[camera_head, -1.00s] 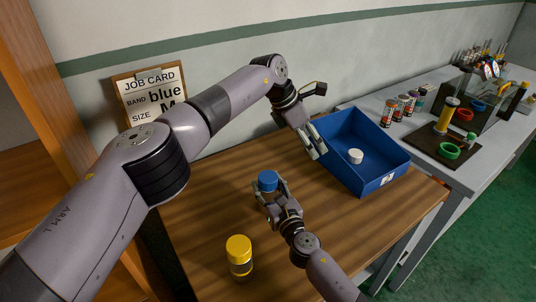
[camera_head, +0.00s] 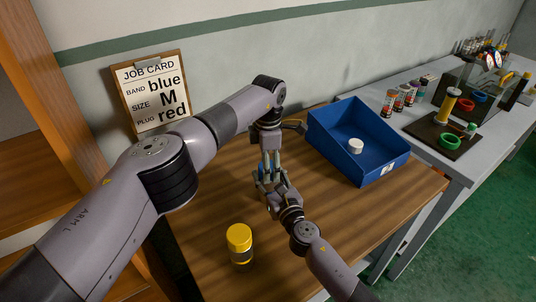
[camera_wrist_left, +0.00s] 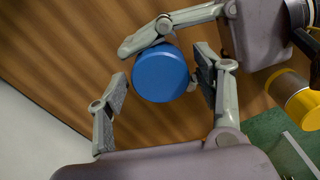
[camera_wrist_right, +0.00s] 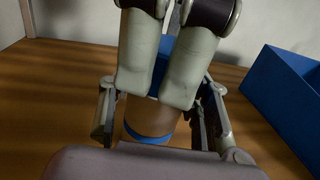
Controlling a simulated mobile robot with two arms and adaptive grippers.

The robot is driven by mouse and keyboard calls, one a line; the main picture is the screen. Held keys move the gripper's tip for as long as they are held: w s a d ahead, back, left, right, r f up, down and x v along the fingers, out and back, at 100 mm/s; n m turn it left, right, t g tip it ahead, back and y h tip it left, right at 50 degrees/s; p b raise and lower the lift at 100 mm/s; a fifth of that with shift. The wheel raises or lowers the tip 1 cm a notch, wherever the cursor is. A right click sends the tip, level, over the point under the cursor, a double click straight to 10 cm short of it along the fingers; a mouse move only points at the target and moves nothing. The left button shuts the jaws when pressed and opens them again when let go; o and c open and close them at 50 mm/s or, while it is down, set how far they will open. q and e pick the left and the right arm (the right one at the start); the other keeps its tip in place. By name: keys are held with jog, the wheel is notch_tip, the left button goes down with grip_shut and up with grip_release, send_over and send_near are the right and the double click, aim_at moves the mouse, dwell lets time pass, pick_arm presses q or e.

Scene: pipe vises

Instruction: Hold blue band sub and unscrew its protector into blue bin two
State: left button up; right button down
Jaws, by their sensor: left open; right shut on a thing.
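The blue band sub (camera_wrist_right: 150,115) is a tan cylinder with a blue band low on it, held upright above the table. My right gripper (camera_head: 270,188) is shut on its body. Its blue protector (camera_wrist_left: 161,74) caps the top; in the head view the fingers mostly hide it. My left gripper (camera_head: 269,162) points down over the cap. Its open fingers stand on either side of the cap in the left wrist view, with a gap on the left. The blue bin (camera_head: 340,160) stands open at the table's back right.
A white cap (camera_head: 355,146) lies in the bin. A yellow-capped sub (camera_head: 240,245) stands at the table's front. A job card (camera_head: 152,92) on the wall reads blue, M, red. A grey bench (camera_head: 415,125) with bottles and a vise fixture stands to the right.

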pick_arm(q)
jog(key=shift+f, duration=0.35)
jog(key=shift+c, duration=0.3)
jog(key=c, duration=1.2)
jog(key=shift+o, duration=0.2)
jog(key=shift+n, duration=1.8)
jog(key=o, duration=1.3)
